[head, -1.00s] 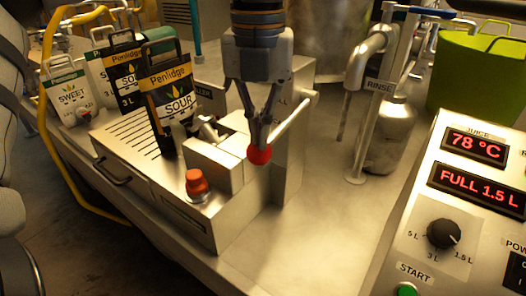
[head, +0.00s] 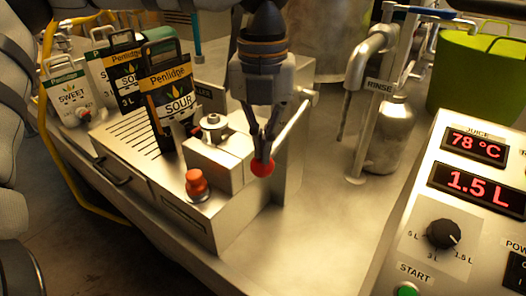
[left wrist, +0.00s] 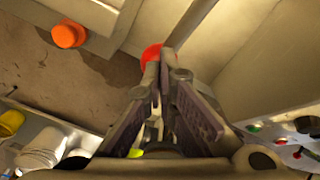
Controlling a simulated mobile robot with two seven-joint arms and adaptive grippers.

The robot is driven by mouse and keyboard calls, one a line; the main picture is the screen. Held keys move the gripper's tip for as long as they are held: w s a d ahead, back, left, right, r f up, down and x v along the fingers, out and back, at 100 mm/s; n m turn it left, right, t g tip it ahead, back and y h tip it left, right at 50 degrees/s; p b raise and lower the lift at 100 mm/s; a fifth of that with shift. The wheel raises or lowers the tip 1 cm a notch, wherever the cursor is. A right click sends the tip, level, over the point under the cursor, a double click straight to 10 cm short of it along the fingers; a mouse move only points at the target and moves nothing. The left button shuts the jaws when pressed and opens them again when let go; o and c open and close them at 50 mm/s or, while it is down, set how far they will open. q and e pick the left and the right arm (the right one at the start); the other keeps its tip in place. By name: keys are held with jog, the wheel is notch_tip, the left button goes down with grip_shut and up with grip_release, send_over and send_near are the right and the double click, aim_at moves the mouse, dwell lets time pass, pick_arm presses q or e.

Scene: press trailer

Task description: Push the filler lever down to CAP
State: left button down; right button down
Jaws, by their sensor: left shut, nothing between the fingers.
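The filler (head: 225,205) is a steel box unit on the bench in the head view. Its lever (head: 288,131) is a pale bar ending in a red ball knob (head: 262,168), sloping down toward the front. The knob also shows in the left wrist view (left wrist: 150,54). My left gripper (head: 262,156) comes from above with its fingers shut and empty, their tips at the top of the knob. It appears to touch the knob, not grasp it. In the left wrist view the fingertips (left wrist: 166,66) are beside the knob. No CAP mark is readable. My right gripper is not seen.
A black SOUR pouch (head: 178,103) stands at the filler, beside a round metal fitting (head: 212,124). An orange-red button (head: 197,183) is on its front. At right are a rinse pipe (head: 366,120), a metal bottle (head: 392,140) and a control panel (head: 450,215). The bench front is clear.

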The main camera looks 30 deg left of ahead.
pick_arm(q)
jog(key=shift+r, duration=0.1)
notch_tip(320, 180, up, 10)
dwell(0.4)
